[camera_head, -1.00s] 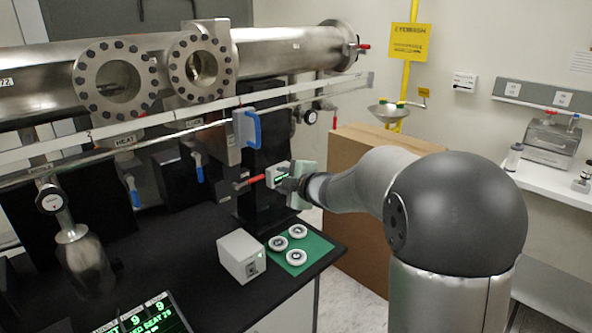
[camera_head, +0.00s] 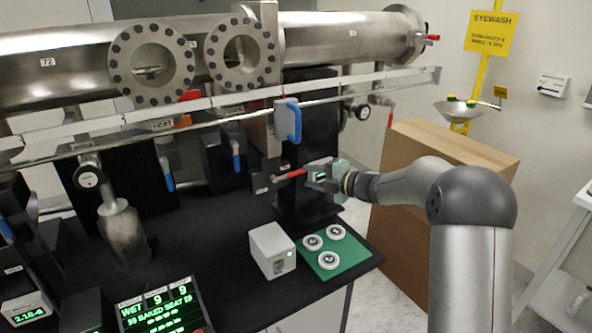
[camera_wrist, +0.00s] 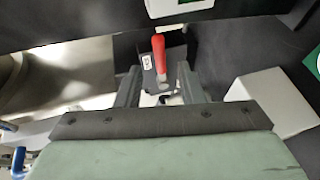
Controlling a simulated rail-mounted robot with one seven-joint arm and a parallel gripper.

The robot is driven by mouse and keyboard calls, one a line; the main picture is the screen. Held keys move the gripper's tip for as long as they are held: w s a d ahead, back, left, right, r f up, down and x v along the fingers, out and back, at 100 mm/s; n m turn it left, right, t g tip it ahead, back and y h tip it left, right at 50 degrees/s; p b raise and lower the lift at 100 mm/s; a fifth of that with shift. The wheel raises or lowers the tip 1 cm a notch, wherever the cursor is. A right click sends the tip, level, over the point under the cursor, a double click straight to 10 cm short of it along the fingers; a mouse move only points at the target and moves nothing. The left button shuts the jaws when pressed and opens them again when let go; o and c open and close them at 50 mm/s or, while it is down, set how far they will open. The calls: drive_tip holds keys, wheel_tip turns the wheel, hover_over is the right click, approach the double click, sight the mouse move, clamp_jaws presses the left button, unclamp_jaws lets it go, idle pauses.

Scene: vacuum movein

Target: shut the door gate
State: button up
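A red lever handle (camera_head: 290,174) sticks out sideways from the metal gate assembly (camera_head: 264,135), below the blue-handled door (camera_head: 288,122). My gripper (camera_head: 312,178) is at the lever's right end; its fingertips are hard to make out in the head view. In the wrist view, the red lever (camera_wrist: 159,55) and its grey labelled mount show ahead of and between my gripper's (camera_wrist: 160,88) two dark fingers. The fingers stand apart, with gaps on both sides. I cannot tell whether either finger touches the lever. The inside of the gate is hidden.
A grey box (camera_head: 271,250) and a green mat (camera_head: 350,254) with three white discs lie on the black bench below. A long rail (camera_head: 215,108) crosses above the lever. A cardboard box (camera_head: 430,215) stands to the right behind my arm.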

sight(298, 174)
drive_tip(key=p+x, duration=0.1)
drive_tip(key=x, duration=0.5)
drive_tip(key=shift+w+a+f, duration=0.1)
drive_tip(key=shift+w, duration=0.05)
drive_tip(key=shift+c, duration=0.3)
clamp_jaws()
